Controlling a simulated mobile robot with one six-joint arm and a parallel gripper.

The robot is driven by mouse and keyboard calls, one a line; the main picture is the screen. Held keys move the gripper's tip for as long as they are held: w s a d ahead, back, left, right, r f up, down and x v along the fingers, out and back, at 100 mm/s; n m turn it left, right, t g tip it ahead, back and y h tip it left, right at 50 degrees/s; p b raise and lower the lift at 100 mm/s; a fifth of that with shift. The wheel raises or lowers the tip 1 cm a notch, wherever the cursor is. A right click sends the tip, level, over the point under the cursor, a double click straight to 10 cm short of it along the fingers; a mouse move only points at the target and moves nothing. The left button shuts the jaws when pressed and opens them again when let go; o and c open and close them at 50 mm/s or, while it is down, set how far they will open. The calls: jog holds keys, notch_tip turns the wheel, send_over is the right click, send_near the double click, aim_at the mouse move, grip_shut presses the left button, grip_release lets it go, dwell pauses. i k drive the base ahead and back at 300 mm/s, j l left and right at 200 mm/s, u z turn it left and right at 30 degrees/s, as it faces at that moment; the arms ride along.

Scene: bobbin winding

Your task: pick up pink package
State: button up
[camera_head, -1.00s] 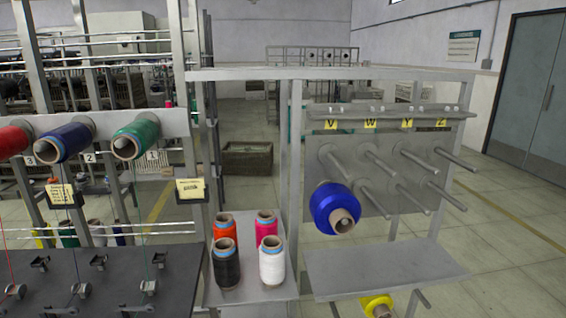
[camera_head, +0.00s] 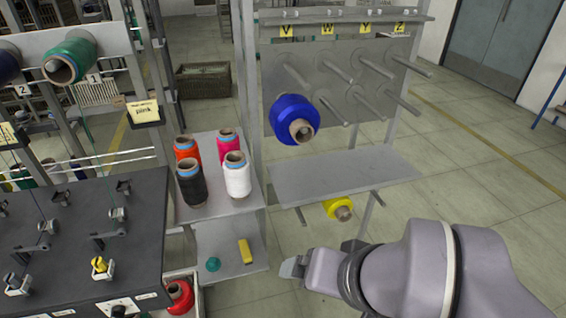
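The pink package (camera_head: 227,149) is a pink yarn bobbin with a blue band and brown tube end, standing upright at the back right of a small grey shelf (camera_head: 251,212). A white bobbin (camera_head: 237,180) stands in front of it and hides its lower part. An orange bobbin (camera_head: 186,154) stands to its left, and a black bobbin (camera_head: 191,189) at front left. My gripper (camera_head: 291,268) shows small at the lower middle, at the end of my grey arm, below and right of the shelf and apart from the bobbins. Its fingers are too unclear to read.
A peg rack (camera_head: 352,75) at right bears a large blue bobbin (camera_head: 292,118); a bare plate (camera_head: 350,177) juts below, with a yellow bobbin (camera_head: 339,207) under it. A post (camera_head: 246,75) stands behind the shelf. A machine bench (camera_head: 75,230) is at left.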

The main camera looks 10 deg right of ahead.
aim_at(228, 140)
jog(key=j+z, duration=0.25)
jog(key=j, duration=1.6)
